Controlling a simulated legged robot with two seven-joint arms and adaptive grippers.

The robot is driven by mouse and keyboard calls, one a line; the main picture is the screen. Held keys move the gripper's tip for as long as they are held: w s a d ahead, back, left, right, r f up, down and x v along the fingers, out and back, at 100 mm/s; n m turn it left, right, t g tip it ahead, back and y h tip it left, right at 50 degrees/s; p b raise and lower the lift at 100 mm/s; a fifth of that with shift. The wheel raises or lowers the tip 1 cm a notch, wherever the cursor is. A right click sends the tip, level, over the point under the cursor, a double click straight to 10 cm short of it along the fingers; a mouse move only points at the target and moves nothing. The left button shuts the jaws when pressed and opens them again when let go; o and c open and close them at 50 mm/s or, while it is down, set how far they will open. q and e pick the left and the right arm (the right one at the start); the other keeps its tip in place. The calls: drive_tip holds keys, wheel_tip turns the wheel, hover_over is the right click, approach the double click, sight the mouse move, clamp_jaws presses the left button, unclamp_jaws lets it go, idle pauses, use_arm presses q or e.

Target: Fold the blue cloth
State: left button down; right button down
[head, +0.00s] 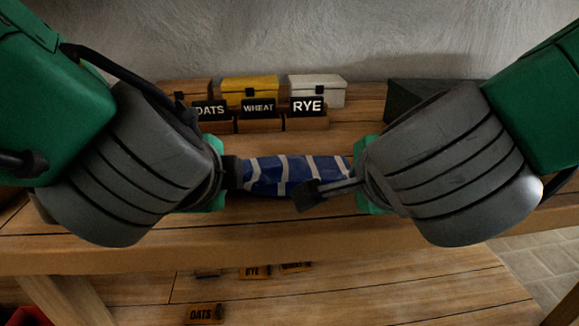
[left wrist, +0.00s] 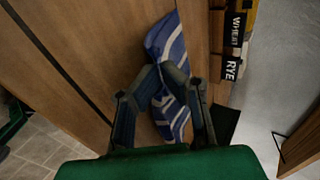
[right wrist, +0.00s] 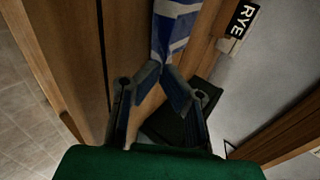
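The blue cloth (head: 283,174) with white stripes lies as a narrow, bunched strip on the wooden bench between my grippers. It also shows in the left wrist view (left wrist: 168,42) and the right wrist view (right wrist: 174,28). My left gripper (head: 232,173) is at its left end. In the left wrist view its fingertips are close together on the cloth, with cloth showing beyond and between the fingers. My right gripper (head: 308,194) is at the near edge, toward the right end. Its fingertips come together where the cloth runs into them; the exact contact is hidden.
Behind the cloth stand small bins labelled OATS (head: 211,110), WHEAT (head: 259,108) and RYE (head: 307,106). Yellow (head: 250,88) and white (head: 318,88) boxes stand behind them, with a dark box (head: 404,95) right. A lower shelf (head: 330,291) runs below the bench's front edge (head: 300,251).

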use_arm(q)
drive_tip(key=shift+s+d+f, duration=0.1)
use_arm(e)
drive_tip(key=shift+s+d+f, duration=0.1)
use_arm(q)
drive_tip(key=c, duration=1.4)
unclamp_jaws()
drive_tip(key=shift+a, duration=0.2)
drive_tip(key=shift+c, duration=0.2)
use_arm(e)
drive_tip(key=c, duration=1.4)
unclamp_jaws()
drive_tip(key=shift+a, duration=0.2)
drive_tip(key=shift+c, duration=0.2)
